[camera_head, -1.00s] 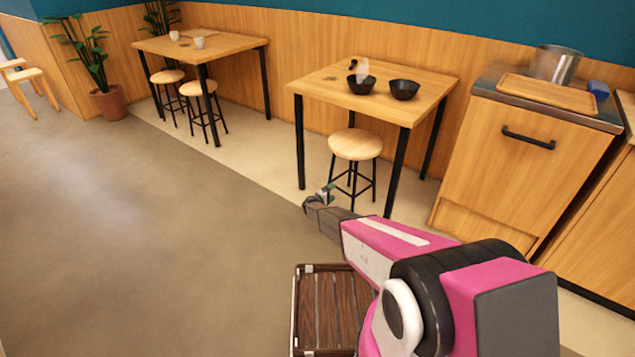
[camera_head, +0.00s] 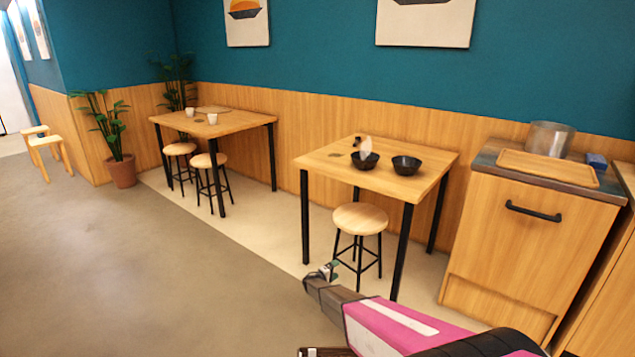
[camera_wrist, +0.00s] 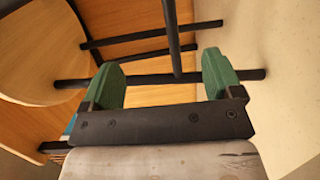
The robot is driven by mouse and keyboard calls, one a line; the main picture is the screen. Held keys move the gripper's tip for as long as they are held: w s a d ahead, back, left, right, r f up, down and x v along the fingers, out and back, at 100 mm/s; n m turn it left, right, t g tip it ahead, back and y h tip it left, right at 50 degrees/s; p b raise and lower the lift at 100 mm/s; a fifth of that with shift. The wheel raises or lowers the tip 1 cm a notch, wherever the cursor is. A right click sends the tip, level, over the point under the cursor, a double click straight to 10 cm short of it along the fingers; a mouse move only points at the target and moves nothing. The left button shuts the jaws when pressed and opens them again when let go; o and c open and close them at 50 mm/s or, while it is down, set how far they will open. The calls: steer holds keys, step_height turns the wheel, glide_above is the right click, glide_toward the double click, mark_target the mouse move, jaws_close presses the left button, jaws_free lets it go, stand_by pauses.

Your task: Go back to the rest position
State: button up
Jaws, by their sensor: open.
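My gripper (camera_head: 327,271) is at the end of my pink and grey arm, low in the middle of the head view, in front of the near table (camera_head: 385,175) and its round stool (camera_head: 360,218). In the wrist view my gripper (camera_wrist: 166,85) shows two green fingers set apart with nothing between them. It is open and empty. Stool legs and a round seat (camera_wrist: 35,55) lie beyond the fingers there. Two black bowls, a left one (camera_head: 366,163) and a right one (camera_head: 406,166), stand on the near table, away from my gripper.
A wooden cabinet (camera_head: 510,250) with a tray (camera_head: 546,167) and a metal pot (camera_head: 549,139) on top stands at the right. A far table (camera_head: 235,123) with cups and stools, and a potted plant (camera_head: 120,172), stand at the left. The grey floor (camera_head: 130,270) at the left is clear.

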steer(key=s+d+r+m+g+y, duration=0.2)
steer(key=s+d+r+m+g, duration=0.3)
steer(key=s+r, duration=0.55)
steer(key=s+d+r+m+g+y, duration=0.1)
steer(key=s+d+r+g, duration=0.3)
steer(key=s+d+r, duration=0.5)
steer(key=s+a+r+y, duration=0.1)
steer(key=s+r+y, duration=0.2)
steer(key=s+r, duration=0.3)
steer(key=s+a+r+m+g+y, duration=0.1)
steer(key=s+r+y, duration=0.3)
steer(key=s, duration=1)
steer(key=s+a+r+g+y, duration=0.1)
steer(key=s+a+r+y, duration=0.2)
steer(key=s+r, duration=0.7)
steer(key=shift+s+a+m+y, duration=0.15)
steer(key=shift+m+y, duration=0.15)
steer(key=shift+m, duration=0.1)
